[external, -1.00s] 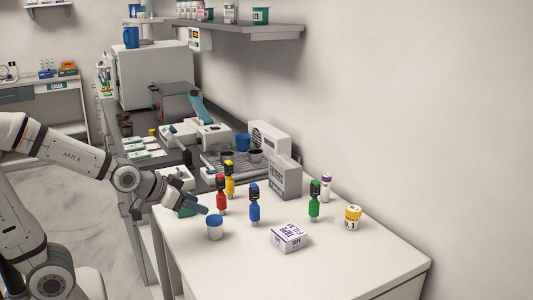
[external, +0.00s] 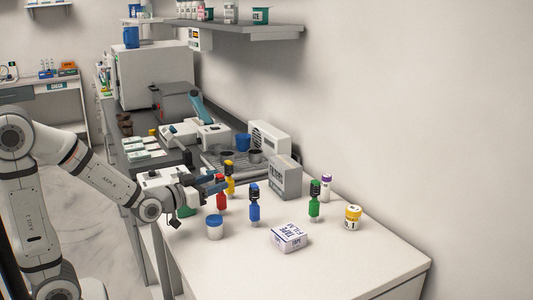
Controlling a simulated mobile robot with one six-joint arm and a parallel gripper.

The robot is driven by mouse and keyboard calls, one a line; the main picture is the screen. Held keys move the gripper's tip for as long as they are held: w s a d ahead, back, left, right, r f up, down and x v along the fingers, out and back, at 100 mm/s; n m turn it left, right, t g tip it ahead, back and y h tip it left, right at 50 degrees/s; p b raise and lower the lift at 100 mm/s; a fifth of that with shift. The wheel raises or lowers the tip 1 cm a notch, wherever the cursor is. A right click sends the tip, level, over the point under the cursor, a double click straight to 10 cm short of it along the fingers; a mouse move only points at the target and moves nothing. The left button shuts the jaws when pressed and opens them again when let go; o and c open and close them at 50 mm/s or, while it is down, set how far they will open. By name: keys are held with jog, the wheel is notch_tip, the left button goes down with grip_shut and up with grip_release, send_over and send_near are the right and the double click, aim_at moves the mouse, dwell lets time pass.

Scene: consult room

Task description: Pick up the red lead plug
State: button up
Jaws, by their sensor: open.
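A white cup with a blue top (external: 214,228) stands just in front of the red plug. A tape box (external: 289,238), a yellow-lidded jar (external: 352,218) and a purple-capped bottle (external: 326,187) stand to the right. A grey box (external: 285,178) stands behind. The table's front right is clear.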

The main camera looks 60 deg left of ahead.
jog(key=x, duration=0.5)
jog(key=shift+a, duration=0.25)
jog(key=shift+c, duration=0.3)
grip_shut()
